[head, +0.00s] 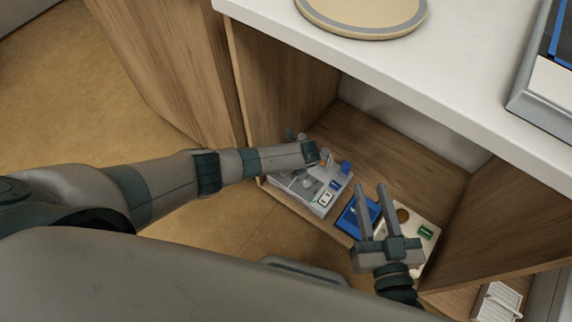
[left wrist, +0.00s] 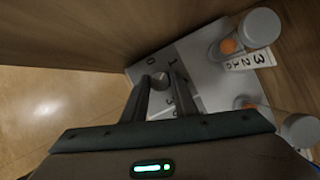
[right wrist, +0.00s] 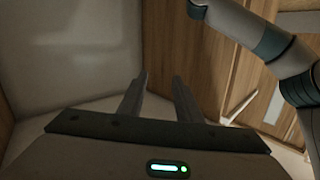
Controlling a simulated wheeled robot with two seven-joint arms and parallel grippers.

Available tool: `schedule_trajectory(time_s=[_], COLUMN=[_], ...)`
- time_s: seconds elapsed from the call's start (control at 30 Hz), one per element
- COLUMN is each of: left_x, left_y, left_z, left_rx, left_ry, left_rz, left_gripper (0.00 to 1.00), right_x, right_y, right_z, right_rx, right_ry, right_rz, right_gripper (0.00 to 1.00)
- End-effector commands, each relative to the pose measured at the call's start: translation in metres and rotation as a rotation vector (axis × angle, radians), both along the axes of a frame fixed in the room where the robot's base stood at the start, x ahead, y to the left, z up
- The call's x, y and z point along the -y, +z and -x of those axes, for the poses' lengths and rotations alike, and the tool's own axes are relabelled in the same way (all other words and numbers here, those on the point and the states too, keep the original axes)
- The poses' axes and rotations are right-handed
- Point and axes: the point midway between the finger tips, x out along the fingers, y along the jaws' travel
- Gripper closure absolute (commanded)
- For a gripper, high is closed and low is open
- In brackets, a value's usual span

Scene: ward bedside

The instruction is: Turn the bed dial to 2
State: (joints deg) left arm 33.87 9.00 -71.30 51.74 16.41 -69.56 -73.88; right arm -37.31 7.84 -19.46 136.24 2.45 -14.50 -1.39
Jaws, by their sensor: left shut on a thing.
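The bed dial is a small grey knob (left wrist: 160,82) on a light grey panel (left wrist: 205,75) with printed numbers, of which 0 and 1 are readable in the left wrist view. The panel (head: 296,200) also shows in the head view, on the cabinet shelf. My left gripper (left wrist: 158,92) is shut on the knob, with one finger on each side. In the head view, my left arm reaches over the panel and hides part of it. The knob's pointer and setting cannot be made out. My right gripper (head: 372,190) is open and empty above the shelf's right part; it also shows in the right wrist view (right wrist: 157,85).
Grey cylinders with orange parts (left wrist: 232,45) stand close to the right of my left gripper, beside a numbered label (left wrist: 250,61). A blue flat item (head: 348,216) and a cream box (head: 428,212) lie right of the panel. Wooden cabinet walls (head: 285,75) and a white top (head: 455,95) enclose the space.

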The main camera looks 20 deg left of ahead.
Motion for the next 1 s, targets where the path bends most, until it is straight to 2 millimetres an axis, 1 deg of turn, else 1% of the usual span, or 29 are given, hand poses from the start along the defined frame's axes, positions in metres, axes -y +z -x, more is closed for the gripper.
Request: schedule_trajectory(time_s=[0.03, 0.27, 0.4, 0.6, 0.73, 1.0], left_x=[0.000, 0.000, -0.002, -0.003, -0.004, -0.006], left_y=[0.002, 0.002, 0.001, 0.001, 0.000, -0.001], left_z=[0.003, 0.004, 0.005, 0.006, 0.006, 0.006], left_rx=[-0.004, -0.004, -0.004, -0.005, -0.004, -0.004], left_ry=[-0.031, -0.199, -0.312, -0.495, -0.620, -0.849], left_rz=[0.000, 0.001, 0.000, 0.000, 0.001, 0.000], left_gripper=[0.97, 0.97, 0.97, 0.97, 0.97, 0.97], right_x=[0.002, 0.015, 0.023, 0.036, 0.042, 0.047], right_y=[-0.005, -0.047, -0.069, -0.094, -0.104, -0.108], right_z=[0.001, 0.012, 0.024, 0.046, 0.059, 0.061], right_rx=[-0.047, -0.279, -0.415, -0.593, -0.678, -0.703], right_ry=[0.000, 0.003, 0.006, 0.008, 0.010, 0.005], right_rz=[0.014, 0.082, 0.117, 0.161, 0.180, 0.198], right_gripper=[0.69, 0.69, 0.69, 0.69, 0.69, 0.69])
